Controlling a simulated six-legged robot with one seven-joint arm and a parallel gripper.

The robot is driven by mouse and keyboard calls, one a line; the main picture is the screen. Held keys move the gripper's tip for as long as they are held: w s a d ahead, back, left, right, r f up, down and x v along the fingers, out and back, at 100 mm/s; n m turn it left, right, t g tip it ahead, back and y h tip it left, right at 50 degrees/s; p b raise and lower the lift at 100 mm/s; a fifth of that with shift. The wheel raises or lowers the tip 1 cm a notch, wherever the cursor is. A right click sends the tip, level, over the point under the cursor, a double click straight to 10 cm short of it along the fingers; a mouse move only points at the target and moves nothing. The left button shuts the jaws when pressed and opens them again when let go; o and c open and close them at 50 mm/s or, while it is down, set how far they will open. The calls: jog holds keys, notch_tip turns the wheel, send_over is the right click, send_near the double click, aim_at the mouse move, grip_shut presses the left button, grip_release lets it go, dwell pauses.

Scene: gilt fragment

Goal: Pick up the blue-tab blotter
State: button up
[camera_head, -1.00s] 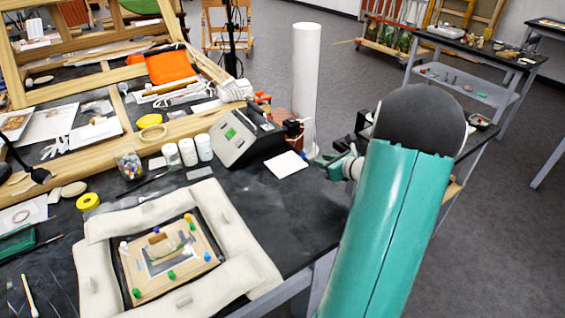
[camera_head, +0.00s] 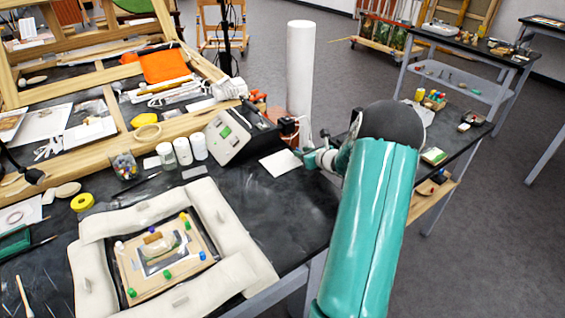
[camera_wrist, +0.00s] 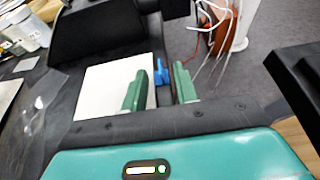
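The blotter (camera_head: 280,163) is a white square lying flat on the black bench, beside the grey boxy device. In the wrist view the blotter (camera_wrist: 104,88) shows a blue tab (camera_wrist: 161,72) at its right edge. My gripper (camera_wrist: 160,88) is open, with its two green fingers apart. The left finger overlaps the white sheet in the picture, and the blue tab shows between the fingers, slightly beyond their tips. I cannot tell whether a finger touches it. In the head view my gripper (camera_head: 313,158) is just right of the blotter, small and partly hidden by my arm.
The grey device (camera_head: 232,135) stands behind the blotter, with a brown box and cables (camera_wrist: 222,28) nearby. A white cylinder (camera_head: 300,70) rises behind. White jars (camera_head: 183,151) stand left. A padded frame with a small panel (camera_head: 160,255) lies in front. Bare bench surrounds the blotter's front.

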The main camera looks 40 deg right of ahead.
jog(key=shift+w+d+f, duration=0.1)
jog(key=shift+w+f, duration=0.15)
jog(key=shift+w, duration=0.35)
grip_shut()
jog(key=shift+r, duration=0.1)
